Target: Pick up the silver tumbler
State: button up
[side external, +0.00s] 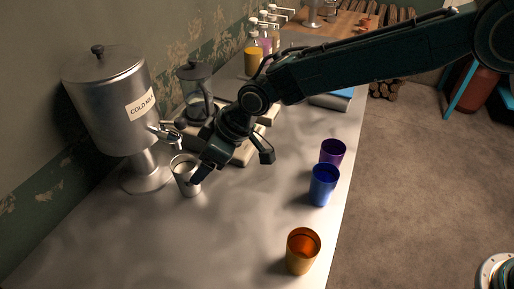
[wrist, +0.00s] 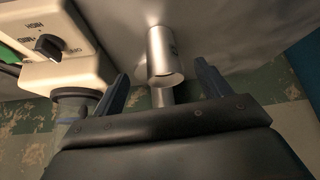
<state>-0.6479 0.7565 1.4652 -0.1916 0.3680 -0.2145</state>
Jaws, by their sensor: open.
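The silver tumbler (side external: 186,176) stands upright on the metal counter, under the tap of the cold milk dispenser in the side view. It also shows in the wrist view (wrist: 162,55), ahead of my gripper and lined up between the two fingers. My gripper (side external: 228,167) is open and empty, with one finger close to the tumbler's right side and the other well to the right. In the wrist view both fingers (wrist: 160,84) stand apart, one on each side of the tumbler. I cannot tell whether the near finger touches it.
The milk dispenser (side external: 108,100) stands left of the tumbler. A blender (side external: 195,88) is behind my gripper. Purple (side external: 332,152), blue (side external: 323,185) and orange (side external: 302,251) tumblers stand along the counter's right edge. The counter's front middle (side external: 215,235) is clear.

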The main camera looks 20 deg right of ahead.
aim_at(195, 170)
jog(key=shift+x, duration=1.75)
jog(key=shift+x, duration=2.55)
jog(key=shift+a+r, duration=0.1)
jog(key=shift+a, duration=0.1)
jog(key=c, duration=1.3)
jog(key=shift+r, duration=0.15)
jog(key=shift+s+d+r, duration=0.45)
jog(key=shift+d+r, duration=0.25)
jog(key=shift+r, duration=0.1)
jog(key=s+d+r, duration=0.6)
jog(key=d, duration=0.4)
jog(key=shift+s, duration=0.4)
